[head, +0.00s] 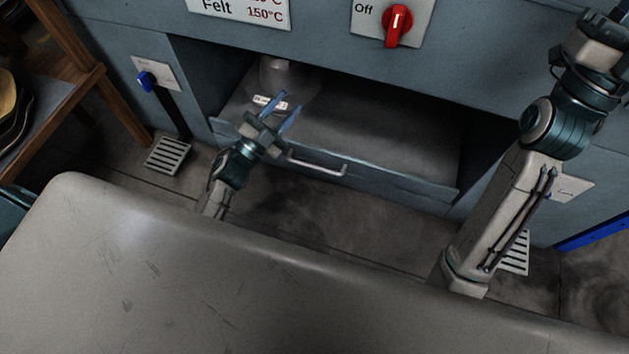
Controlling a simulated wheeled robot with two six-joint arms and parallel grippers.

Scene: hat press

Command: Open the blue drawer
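The blue-grey drawer (395,178) sits low in the press, with a pale metal bar handle (318,165) on its front. Its inside shows from above, and a clear glass-like vessel with a white label (283,75) stands at its left rear. My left gripper (291,101) is open and empty, with its two blue fingers apart. In the picture it overlaps the drawer's front left part, up and left of the handle. I cannot tell its height above the drawer or any contact. My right arm rises at the right, and its gripper is beyond the top right edge.
The press body (330,42) spans the back, with a red knob (397,24) marked Off. Floor grates (167,155) lie below. A bright blue edge (592,232) shows at far right.

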